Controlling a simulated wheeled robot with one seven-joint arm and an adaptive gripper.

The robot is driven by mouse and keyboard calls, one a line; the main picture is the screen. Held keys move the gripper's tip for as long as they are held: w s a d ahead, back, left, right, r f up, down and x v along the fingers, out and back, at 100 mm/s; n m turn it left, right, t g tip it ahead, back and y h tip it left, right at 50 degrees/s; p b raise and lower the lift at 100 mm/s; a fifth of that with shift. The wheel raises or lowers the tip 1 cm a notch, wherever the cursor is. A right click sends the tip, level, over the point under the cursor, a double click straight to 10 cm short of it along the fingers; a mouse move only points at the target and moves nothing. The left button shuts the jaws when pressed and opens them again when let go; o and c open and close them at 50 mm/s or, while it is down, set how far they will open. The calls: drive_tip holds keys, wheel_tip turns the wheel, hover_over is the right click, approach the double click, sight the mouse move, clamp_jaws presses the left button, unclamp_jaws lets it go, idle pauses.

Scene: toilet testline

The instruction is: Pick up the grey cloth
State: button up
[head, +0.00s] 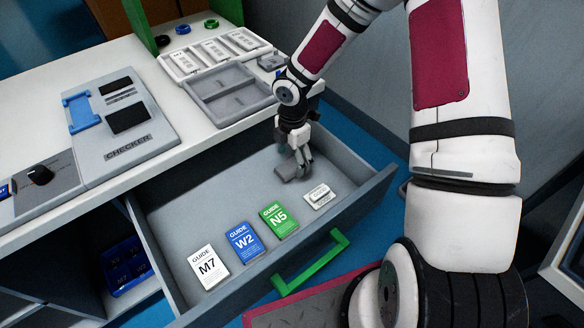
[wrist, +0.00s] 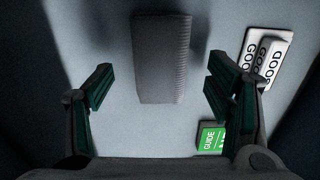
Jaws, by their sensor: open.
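The grey cloth (wrist: 161,60) lies on the drawer floor as a flat, ribbed, oblong piece. In the head view a grey piece of it (head: 287,172) shows just below my gripper (head: 298,158), partly hidden by the fingers. In the wrist view my gripper (wrist: 150,88) is open, one finger to the left of the cloth and one to the right. The fingers are apart from the cloth, and its near end reaches between the fingertips. Nothing is held.
The open drawer (head: 357,196) has a green handle (head: 312,262). In it lie a white M7 guide (head: 208,267), blue W2 guide (head: 242,242), green N5 guide (head: 278,219) and a small white labelled item (head: 319,197). A checker (head: 125,125) and grey tray (head: 232,95) sit on the counter.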

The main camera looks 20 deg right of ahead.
sight(292, 164)
wheel_tip(292, 164, down, 2)
drive_tip(key=shift+f, duration=0.15)
drive_tip(key=c, duration=1.1)
wheel_tip(292, 164, up, 10)
drive_tip(key=shift+r+p, duration=0.1)
drive_tip(key=shift+p, duration=1.05)
